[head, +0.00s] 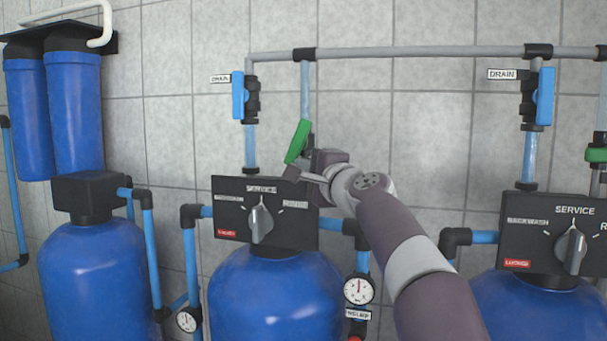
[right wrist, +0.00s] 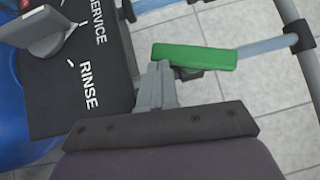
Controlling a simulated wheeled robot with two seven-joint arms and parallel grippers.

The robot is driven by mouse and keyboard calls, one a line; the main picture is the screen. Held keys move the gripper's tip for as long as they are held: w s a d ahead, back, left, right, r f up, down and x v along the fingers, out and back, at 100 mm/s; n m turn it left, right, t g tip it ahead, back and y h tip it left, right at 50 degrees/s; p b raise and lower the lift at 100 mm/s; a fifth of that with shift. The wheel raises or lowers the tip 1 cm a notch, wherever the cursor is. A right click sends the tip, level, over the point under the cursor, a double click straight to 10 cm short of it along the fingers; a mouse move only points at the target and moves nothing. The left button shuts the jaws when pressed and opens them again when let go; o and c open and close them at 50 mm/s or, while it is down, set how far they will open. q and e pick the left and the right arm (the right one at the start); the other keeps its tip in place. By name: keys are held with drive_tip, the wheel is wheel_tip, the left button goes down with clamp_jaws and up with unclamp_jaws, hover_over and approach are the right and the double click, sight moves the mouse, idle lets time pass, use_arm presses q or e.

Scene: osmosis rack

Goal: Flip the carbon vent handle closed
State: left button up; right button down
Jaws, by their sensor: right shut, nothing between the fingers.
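A green valve handle (head: 298,141) sits on the vertical pipe above the middle tank's control head, tilted, its top leaning right. No vent label is readable beside it. In the right wrist view the green handle (right wrist: 195,56) lies just beyond my fingertips. My right gripper (head: 291,173) is shut and empty, right at the handle's lower end. In the right wrist view its closed fingers (right wrist: 160,72) reach up to the handle's left part; I cannot tell whether they touch. The valve body is partly hidden by my gripper. My left gripper is not in view.
The middle black control head (head: 230,210) with its grey knob is close below my gripper. Blue drain handles (head: 238,95) (head: 545,95) flank the pipework. A grey pipe (head: 420,51) runs above. Another green valve (head: 597,154) is at the right edge. Pressure gauges (head: 359,289) sit lower.

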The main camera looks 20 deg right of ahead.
drive_tip(key=shift+w+d+f, duration=0.15)
drive_tip(key=shift+d+f, duration=0.1)
drive_tip(key=shift+f, duration=0.05)
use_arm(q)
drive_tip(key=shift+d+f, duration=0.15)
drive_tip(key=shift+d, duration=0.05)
use_arm(e)
drive_tip(key=shift+w+a, duration=0.1)
drive_tip(key=shift+a, duration=0.3)
drive_tip(key=shift+d, duration=0.1)
drive_tip(key=shift+s+f+b, duration=0.2)
drive_tip(key=shift+s+b, duration=0.1)
drive_tip(key=shift+b, duration=0.25)
use_arm(q)
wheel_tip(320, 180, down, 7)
drive_tip(key=b, duration=0.6)
use_arm(e)
drive_tip(key=r+v, duration=0.1)
drive_tip(key=v, duration=1.1)
drive_tip(key=shift+f, duration=0.4)
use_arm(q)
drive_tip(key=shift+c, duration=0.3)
